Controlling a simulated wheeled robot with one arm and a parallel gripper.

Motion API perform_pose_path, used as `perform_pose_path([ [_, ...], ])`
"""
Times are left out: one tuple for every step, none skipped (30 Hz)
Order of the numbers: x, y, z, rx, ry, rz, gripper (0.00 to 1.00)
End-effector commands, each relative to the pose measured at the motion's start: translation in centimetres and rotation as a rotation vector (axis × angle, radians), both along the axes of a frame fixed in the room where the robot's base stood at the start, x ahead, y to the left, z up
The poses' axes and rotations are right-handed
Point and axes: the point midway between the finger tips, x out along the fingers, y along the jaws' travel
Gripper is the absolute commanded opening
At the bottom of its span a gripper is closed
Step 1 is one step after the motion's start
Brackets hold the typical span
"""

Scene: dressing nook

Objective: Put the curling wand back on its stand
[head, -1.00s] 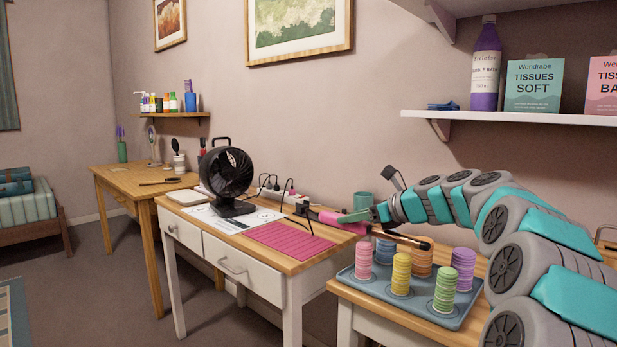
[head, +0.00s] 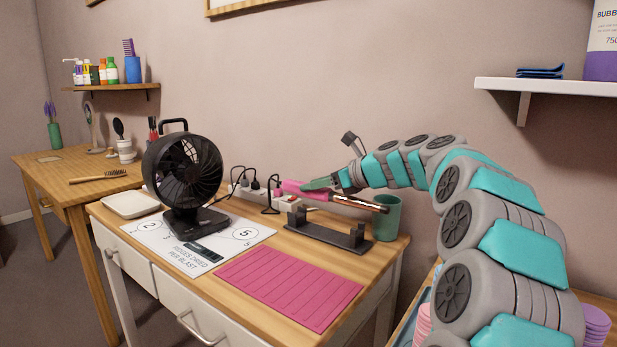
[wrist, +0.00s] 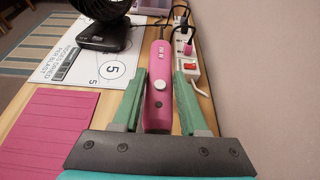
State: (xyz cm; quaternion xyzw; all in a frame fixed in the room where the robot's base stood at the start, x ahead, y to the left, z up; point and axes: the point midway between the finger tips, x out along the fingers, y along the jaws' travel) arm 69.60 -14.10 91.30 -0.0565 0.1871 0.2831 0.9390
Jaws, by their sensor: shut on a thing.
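The curling wand has a pink handle (head: 292,187) and a dark and copper barrel (head: 358,203) pointing right, with a black tip. My gripper (head: 318,184) is shut on the wand's handle, which lies between the green fingers in the wrist view (wrist: 160,82). The wand is held roughly level above the table. The dark grey stand (head: 325,237), a flat base with an upright at each end, is on the table below and in front of the wand. The wand appears apart from the stand. The stand does not show in the wrist view.
A black fan (head: 184,172) stands on a printed sheet (head: 200,245), left of a pink mat (head: 288,289). A power strip (head: 285,201) with plugs and cords lies by the wall. A green cup (head: 387,218) stands right of the stand, near the barrel's tip. My arm covers much of the right.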

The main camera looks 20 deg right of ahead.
Motion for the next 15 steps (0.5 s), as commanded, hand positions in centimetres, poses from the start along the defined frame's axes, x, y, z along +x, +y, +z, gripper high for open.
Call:
perform_pose_path([
  [-0.01, -0.02, 0.11, 0.001, -0.002, -0.001, 0.0],
  [-0.01, -0.02, 0.11, 0.001, -0.002, -0.001, 0.0],
  [-0.02, -0.01, 0.11, 0.001, -0.002, -0.001, 0.0],
  [0.0, -0.01, 0.1, 0.001, -0.002, -0.001, 0.0],
  [-0.01, -0.02, 0.09, 0.0, -0.001, -0.001, 0.0],
  [-0.01, -0.01, 0.1, 0.0, -0.001, -0.001, 0.0],
  [-0.01, -0.01, 0.1, 0.0, -0.001, -0.001, 0.0],
  [-0.01, -0.01, 0.1, 0.0, -0.001, -0.001, 0.0],
  [0.0, -0.01, 0.1, 0.0, -0.001, -0.001, 0.0],
  [-0.02, -0.01, 0.11, -0.001, -0.002, -0.001, 0.0],
  [-0.04, -0.02, 0.1, -0.001, -0.002, -0.001, 0.0],
  [-0.08, -0.04, 0.11, -0.001, -0.001, -0.001, 0.0],
  [-0.14, -0.08, 0.11, -0.002, 0.0, 0.0, 0.0],
  [-0.14, -0.08, -0.03, -0.002, 0.0, 0.0, 0.0],
  [-0.13, -0.08, -0.22, -0.002, 0.001, 0.0, 0.0],
])
